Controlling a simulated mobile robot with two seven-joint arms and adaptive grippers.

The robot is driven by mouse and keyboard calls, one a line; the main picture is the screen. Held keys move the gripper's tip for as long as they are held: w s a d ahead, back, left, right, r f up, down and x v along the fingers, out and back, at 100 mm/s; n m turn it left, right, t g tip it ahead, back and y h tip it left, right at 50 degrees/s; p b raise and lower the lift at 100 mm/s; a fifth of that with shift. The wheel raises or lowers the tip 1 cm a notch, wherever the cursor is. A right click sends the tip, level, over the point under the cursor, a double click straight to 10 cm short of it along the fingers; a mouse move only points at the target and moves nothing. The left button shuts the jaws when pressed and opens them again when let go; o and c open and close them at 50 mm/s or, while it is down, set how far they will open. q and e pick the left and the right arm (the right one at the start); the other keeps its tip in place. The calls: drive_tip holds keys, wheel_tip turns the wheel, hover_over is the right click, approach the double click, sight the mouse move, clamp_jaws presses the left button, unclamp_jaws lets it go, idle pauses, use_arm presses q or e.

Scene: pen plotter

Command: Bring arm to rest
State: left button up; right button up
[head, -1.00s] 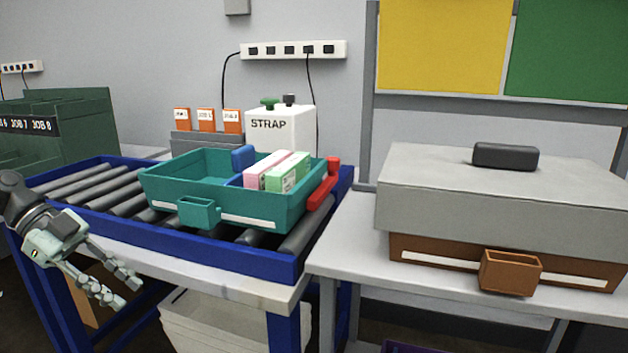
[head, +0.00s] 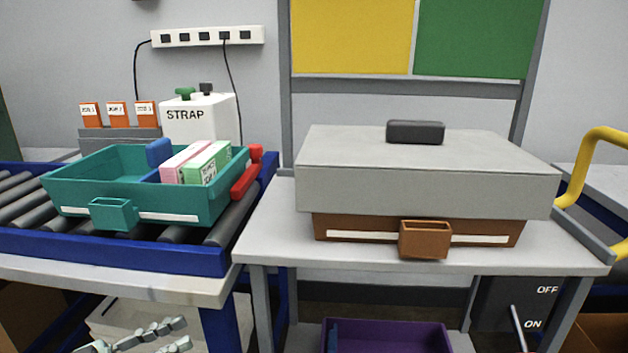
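My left gripper (head: 168,338) shows at the bottom left of the head view, low in front of the conveyor table. Its two jointed fingers are spread apart with nothing between them. The rest of the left arm is mostly below the frame. My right gripper is not in view.
A teal tote (head: 75,193) with pink and green boxes (head: 207,163) sits on the roller conveyor (head: 110,247). A grey-lidded brown box (head: 335,229) stands on the grey table (head: 275,240). A purple bin (head: 385,338) is below. A yellow rail (head: 578,180) rises at right.

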use_arm(q)
drive_tip(key=w+a+f+n+t+y, duration=0.25)
drive_tip(key=a+n+y, duration=0.2)
drive_tip(key=y, duration=0.35)
drive_tip(key=w+a+f+n+t+y, duration=0.2)
drive_tip(key=w+a+n+t+y, duration=0.2)
drive_tip(key=a+y, duration=0.3)
drive_tip(key=s+a+f+n+g+y, duration=0.1)
drive_tip(key=s+a+f+g+y, duration=0.2)
drive_tip(key=s+f+y, duration=0.2)
drive_tip(key=s+f+m+g+y, duration=0.1)
drive_tip(key=s+f+g, duration=0.3)
drive_tip(key=s, duration=0.4)
drive_tip(key=s+f+g+y, duration=0.1)
drive_tip(key=s+f+g, duration=0.35)
drive_tip(key=s, duration=0.35)
drive_tip(key=s+d+f+n+g+h+p, duration=0.2)
drive_tip(key=s+d+f+h, duration=0.1)
drive_tip(key=d+f, duration=0.5)
drive_tip(key=shift+d+f+n, duration=0.2)
drive_tip(key=shift+d+n, duration=0.15)
drive_tip(key=shift+d, duration=1.55)
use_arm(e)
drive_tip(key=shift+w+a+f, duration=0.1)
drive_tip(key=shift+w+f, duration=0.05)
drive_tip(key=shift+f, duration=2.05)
